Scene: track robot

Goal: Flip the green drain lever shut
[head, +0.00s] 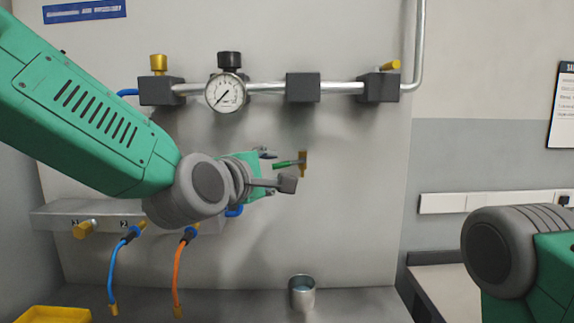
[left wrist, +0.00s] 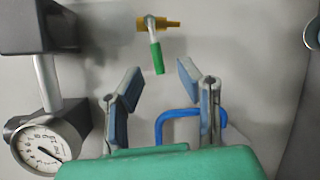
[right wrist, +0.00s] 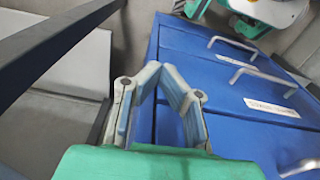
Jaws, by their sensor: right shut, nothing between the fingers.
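The green drain lever (head: 286,164) sticks out to the left, roughly level, from a small upright brass valve (head: 303,163) on the wall panel. In the left wrist view the green lever (left wrist: 157,58) lies just beyond the fingertips, and the brass valve (left wrist: 172,25) is above it. My left gripper (head: 278,170) is open, its fingers spread on either side of the lever's line. The left wrist view shows a gap between the open fingers (left wrist: 160,82) and the lever, with nothing held. My right gripper (right wrist: 161,77) is shut and empty, away from the panel, facing blue drawers.
A pressure gauge (head: 226,93) and pipe run above the valve. A metal cup (head: 302,292) stands on the bench below it. A shelf (head: 55,218) with blue and orange hoses (head: 178,272) is at lower left. Blue drawers (right wrist: 235,95) show in the right wrist view.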

